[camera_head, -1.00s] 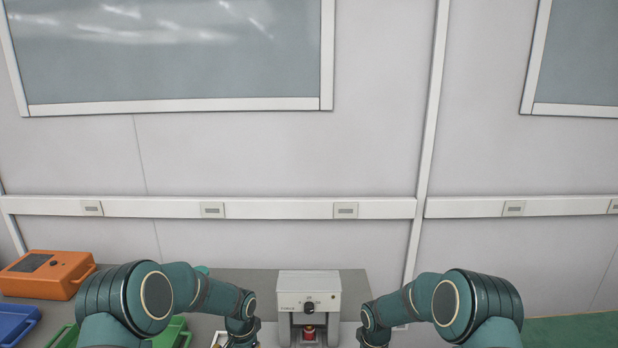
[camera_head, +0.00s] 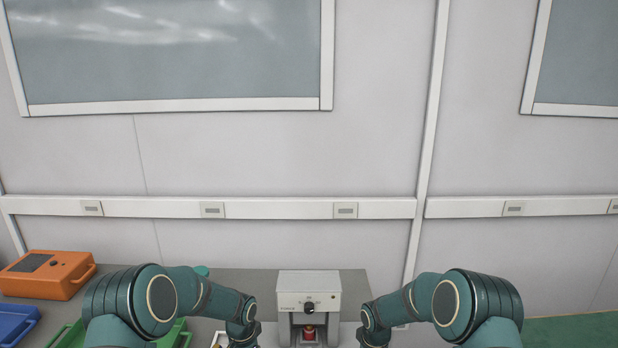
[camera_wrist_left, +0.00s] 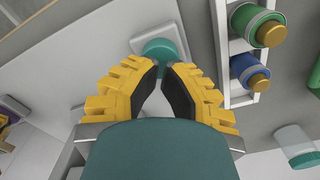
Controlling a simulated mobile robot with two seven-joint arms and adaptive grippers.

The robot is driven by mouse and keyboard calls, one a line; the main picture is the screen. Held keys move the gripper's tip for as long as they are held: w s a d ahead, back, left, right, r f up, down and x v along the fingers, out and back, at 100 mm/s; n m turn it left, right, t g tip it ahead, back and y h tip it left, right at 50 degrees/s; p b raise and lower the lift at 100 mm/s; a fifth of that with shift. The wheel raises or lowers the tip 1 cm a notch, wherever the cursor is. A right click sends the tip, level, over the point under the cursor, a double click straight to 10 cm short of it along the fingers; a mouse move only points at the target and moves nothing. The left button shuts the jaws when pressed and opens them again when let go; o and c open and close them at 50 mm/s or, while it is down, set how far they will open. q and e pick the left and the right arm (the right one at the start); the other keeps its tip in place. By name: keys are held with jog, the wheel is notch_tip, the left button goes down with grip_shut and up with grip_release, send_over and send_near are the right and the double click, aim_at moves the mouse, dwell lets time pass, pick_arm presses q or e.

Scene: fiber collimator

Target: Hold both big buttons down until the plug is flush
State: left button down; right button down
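The light grey press (camera_head: 309,292) stands on the bench with a dark knob on its front. A red plug-like part with a brassy top (camera_head: 309,332) sits in its opening; I cannot tell whether it is flush. A big teal button (camera_wrist_left: 162,50) on a white base is just beyond my left gripper's fingertips in the left wrist view. My left gripper (camera_wrist_left: 162,68) has its yellow fingers drawn together at the tips, with nothing between them. I cannot tell whether they touch the button. My right gripper and the other button are not visible; my right arm comes down right of the press.
A white rack in the left wrist view holds a green cylinder (camera_wrist_left: 258,27) and a blue cylinder (camera_wrist_left: 250,73). A clear, teal-based container (camera_wrist_left: 297,146) stands nearby. An orange case (camera_head: 46,274), a blue tray (camera_head: 17,323) and a green tray (camera_head: 174,335) are left on the bench.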

pick_arm(q)
jog(key=shift+f, duration=0.7)
jog(key=shift+f, duration=0.5)
dwell(1.0)
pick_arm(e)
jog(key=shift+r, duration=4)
